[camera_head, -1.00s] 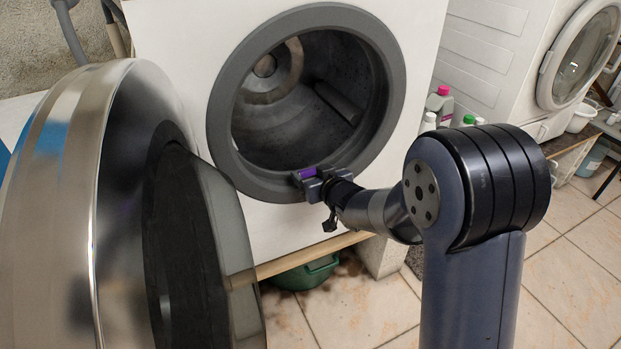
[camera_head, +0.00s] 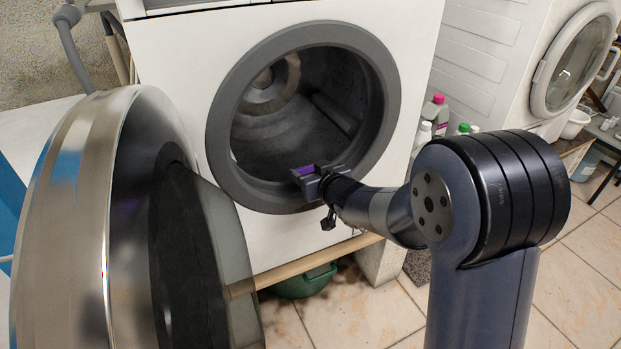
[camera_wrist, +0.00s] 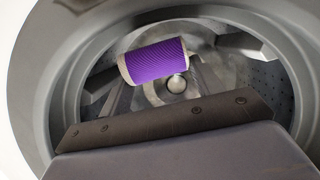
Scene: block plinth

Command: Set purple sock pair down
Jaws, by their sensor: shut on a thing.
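The purple sock pair (camera_head: 304,171) is a short ribbed roll with pale ends, held in my gripper (camera_head: 309,175). In the head view it is at the lower lip of the open washing machine's round grey opening (camera_head: 233,180). In the wrist view the sock pair (camera_wrist: 155,62) shows large and tilted in front of the metal drum. A dark bar of my gripper (camera_wrist: 165,120) crosses below it. My gripper is shut on the sock pair, which is partly hidden by the jaws in the head view.
The machine's large round door (camera_head: 75,200) stands open at left. A second front-loader (camera_head: 500,60) is at right, with bottles (camera_head: 434,112) between the machines. A green tub (camera_head: 303,283) lies under the wooden ledge. The drum interior (camera_head: 300,125) looks mostly clear.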

